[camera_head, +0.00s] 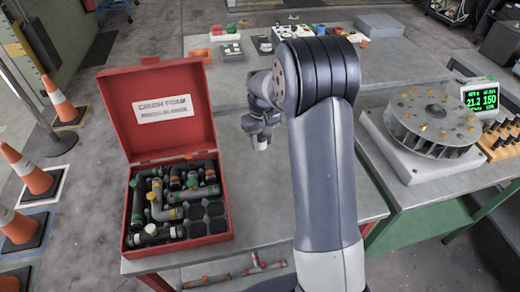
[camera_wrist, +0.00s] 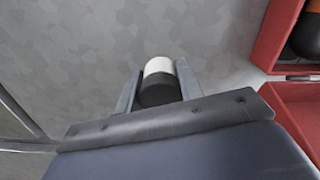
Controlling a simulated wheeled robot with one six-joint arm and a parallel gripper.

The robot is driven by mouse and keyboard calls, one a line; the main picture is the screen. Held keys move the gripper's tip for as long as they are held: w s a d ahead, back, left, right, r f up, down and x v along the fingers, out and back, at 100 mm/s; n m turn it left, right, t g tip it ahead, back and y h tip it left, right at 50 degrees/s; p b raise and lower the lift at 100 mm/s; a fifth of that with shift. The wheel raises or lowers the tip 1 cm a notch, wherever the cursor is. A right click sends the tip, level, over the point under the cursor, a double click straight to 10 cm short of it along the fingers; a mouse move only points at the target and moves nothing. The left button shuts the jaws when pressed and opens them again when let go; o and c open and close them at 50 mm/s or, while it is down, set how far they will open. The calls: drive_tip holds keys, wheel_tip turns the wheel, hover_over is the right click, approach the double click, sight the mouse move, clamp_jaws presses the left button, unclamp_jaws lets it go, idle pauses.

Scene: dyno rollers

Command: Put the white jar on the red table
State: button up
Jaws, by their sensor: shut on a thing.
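My gripper (camera_head: 261,139) is shut on a small cylinder, white at one end and black at the other, which I take as the white jar (camera_wrist: 158,68). In the wrist view the jar sits between the two fingers. In the head view only a small pale tip of it shows below the gripper, above a grey tabletop (camera_head: 262,205). A little red shows under that table's front left edge, so it may be the red table. I cannot tell the height of the jar above the top.
An open red case (camera_head: 184,243) with pipe fittings stands left of my gripper. A round rotor on a white base (camera_head: 408,163) and a green display (camera_head: 482,97) stand on the right table. Small items and trays (camera_head: 228,50) lie on the back table. Bare tabletop lies below my gripper.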

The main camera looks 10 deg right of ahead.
sight(261, 148)
drive_tip(key=shift+f, duration=1.85)
drive_tip(key=shift+f, duration=0.1)
drive_tip(key=shift+f, duration=0.15)
drive_tip(key=o, duration=1.1)
drive_tip(key=shift+c, duration=0.2)
wheel_tip(261, 148, up, 12)
drive_tip(key=shift+r, duration=0.25)
